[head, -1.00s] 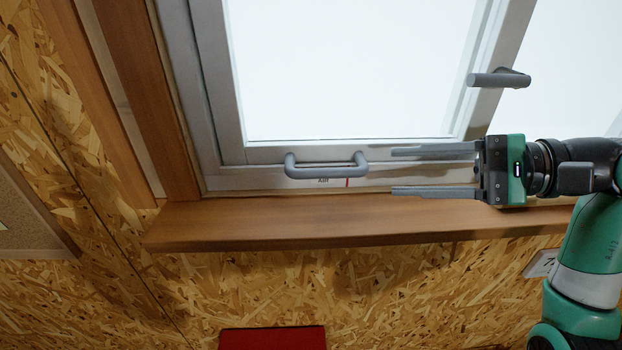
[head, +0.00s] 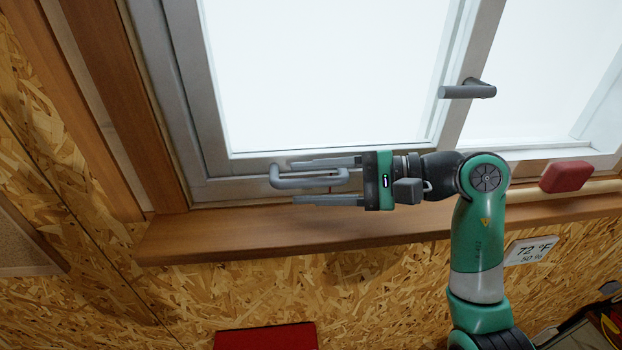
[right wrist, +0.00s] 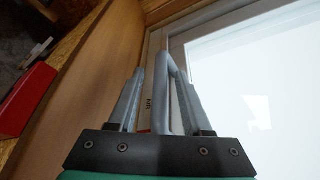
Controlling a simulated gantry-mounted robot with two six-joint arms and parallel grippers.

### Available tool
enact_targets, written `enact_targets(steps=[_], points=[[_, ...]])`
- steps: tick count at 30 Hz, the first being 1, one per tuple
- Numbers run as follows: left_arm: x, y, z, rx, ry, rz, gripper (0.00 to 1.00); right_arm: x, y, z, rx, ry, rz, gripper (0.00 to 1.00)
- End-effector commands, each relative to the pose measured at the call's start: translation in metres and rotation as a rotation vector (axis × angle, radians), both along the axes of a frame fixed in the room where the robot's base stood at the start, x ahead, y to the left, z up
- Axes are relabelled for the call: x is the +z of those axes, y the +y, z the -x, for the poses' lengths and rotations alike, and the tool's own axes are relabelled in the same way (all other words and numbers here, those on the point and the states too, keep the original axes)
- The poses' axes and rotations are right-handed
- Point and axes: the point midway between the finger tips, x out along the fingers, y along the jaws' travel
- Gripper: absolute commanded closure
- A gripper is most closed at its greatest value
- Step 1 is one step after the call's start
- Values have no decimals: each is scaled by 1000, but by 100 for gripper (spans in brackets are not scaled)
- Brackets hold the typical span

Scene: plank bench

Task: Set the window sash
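The window sash (head: 215,110) has a grey frame around bright glass, with a grey bar handle (head: 285,183) on its lower rail. My right gripper (head: 292,180) reaches in from the right. Its fingers are open and parallel, one above and one below the handle's right part. In the right wrist view the handle (right wrist: 173,85) stands between the two spread fingers (right wrist: 160,75), nearer the right one; contact cannot be told. A grey lever handle (head: 466,91) sits on the upright frame to the right. My left gripper is not in view.
A wooden sill (head: 220,235) runs below the sash, close under my lower finger. A red block (head: 565,177) sits at the right by the sill.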

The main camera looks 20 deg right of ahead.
Motion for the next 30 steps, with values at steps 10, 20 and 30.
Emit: enact_targets(steps=[10,20,30], points=[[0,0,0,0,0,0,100,0,0,0,0,0,0,100],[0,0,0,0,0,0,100,0,0,0,0,0,0,100],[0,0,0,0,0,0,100,0,0,0,1,0,-1,100]])
